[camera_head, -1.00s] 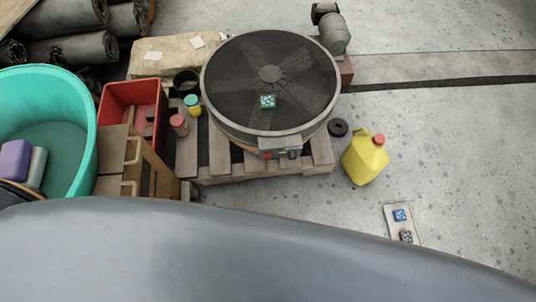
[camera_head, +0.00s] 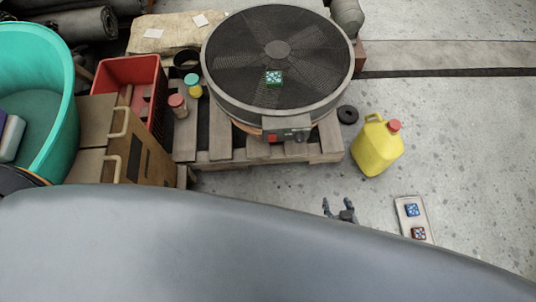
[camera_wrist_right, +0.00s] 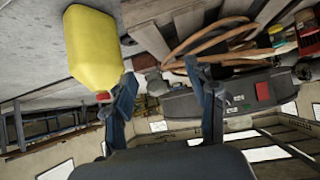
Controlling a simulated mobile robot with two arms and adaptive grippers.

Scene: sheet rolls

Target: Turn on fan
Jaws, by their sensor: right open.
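The fan (camera_head: 277,60) is a big round drum with a dark mesh grille, lying face up on a wooden pallet. A grey control box with a red switch (camera_head: 272,138) sits on its near rim. The control box (camera_wrist_right: 238,98) also shows in the right wrist view, with the red switch (camera_wrist_right: 262,91) right of the fingers. My right gripper (camera_head: 339,208) is open and empty, over the floor in front of the pallet, below and right of the control box and apart from it. It also shows in the right wrist view (camera_wrist_right: 165,95). My left gripper is not in view.
A yellow jug (camera_head: 377,146) with a red cap stands right of the pallet (camera_head: 220,147). A black ring (camera_head: 347,114) lies beside it. A red crate (camera_head: 133,88), wooden box (camera_head: 140,150) and teal tub (camera_head: 60,95) stand left. A board (camera_head: 415,224) lies at right.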

